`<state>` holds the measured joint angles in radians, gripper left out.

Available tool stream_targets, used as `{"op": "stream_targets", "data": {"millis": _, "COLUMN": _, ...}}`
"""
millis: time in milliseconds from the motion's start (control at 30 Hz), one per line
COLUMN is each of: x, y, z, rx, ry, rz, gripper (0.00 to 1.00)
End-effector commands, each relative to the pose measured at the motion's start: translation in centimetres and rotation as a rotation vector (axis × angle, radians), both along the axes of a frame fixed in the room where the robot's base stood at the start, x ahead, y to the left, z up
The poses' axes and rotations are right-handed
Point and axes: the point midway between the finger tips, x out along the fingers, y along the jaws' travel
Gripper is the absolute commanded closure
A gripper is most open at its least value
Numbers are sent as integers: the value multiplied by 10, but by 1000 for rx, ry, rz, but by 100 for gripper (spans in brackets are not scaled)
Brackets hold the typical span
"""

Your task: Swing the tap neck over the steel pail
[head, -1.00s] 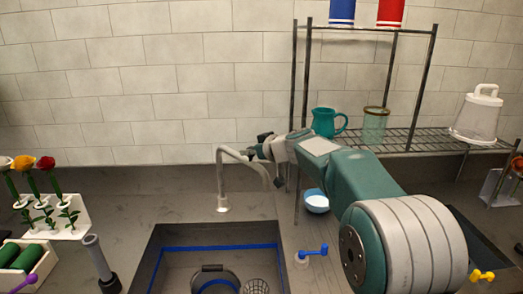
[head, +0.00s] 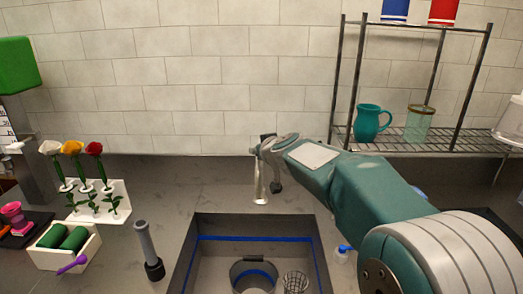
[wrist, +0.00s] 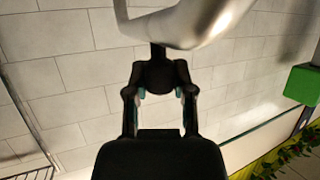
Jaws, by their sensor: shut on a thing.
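The metal tap (head: 260,190) stands on the counter behind the sink in the head view. Its neck is seen nearly end-on there, mostly hidden behind my arm; the pale neck crosses the top of the wrist view (wrist: 190,25). My gripper (wrist: 160,72) is shut on the tap neck, its dark fingers meeting just under it. In the head view my gripper (head: 266,146) is partly hidden by my wrist. The steel pail (head: 236,274) stands in the sink, nearer than the tap, its bottom cut off by the frame.
The sink (head: 205,222) has a blue line inside its walls. A mesh cup (head: 295,283) stands right of the pail. A wire shelf (head: 400,148) with a teal pitcher (head: 368,124) is at right. A grey upright tube (head: 146,240) and a flower rack (head: 118,190) stand left.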

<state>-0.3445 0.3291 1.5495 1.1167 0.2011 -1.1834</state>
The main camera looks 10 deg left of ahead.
Motion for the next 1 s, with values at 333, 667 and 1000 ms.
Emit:
{"op": "stream_targets", "data": {"millis": 333, "x": 0, "y": -1, "z": -2, "rx": 1, "ry": 5, "rz": 2, "gripper": 100}}
{"op": "stream_targets", "data": {"millis": 667, "x": 0, "y": 1, "z": -3, "rx": -2, "ry": 5, "rz": 4, "gripper": 100}}
{"op": "stream_targets", "data": {"millis": 1000, "x": 0, "y": 0, "z": -2, "rx": -2, "ry": 2, "rz": 1, "gripper": 33}}
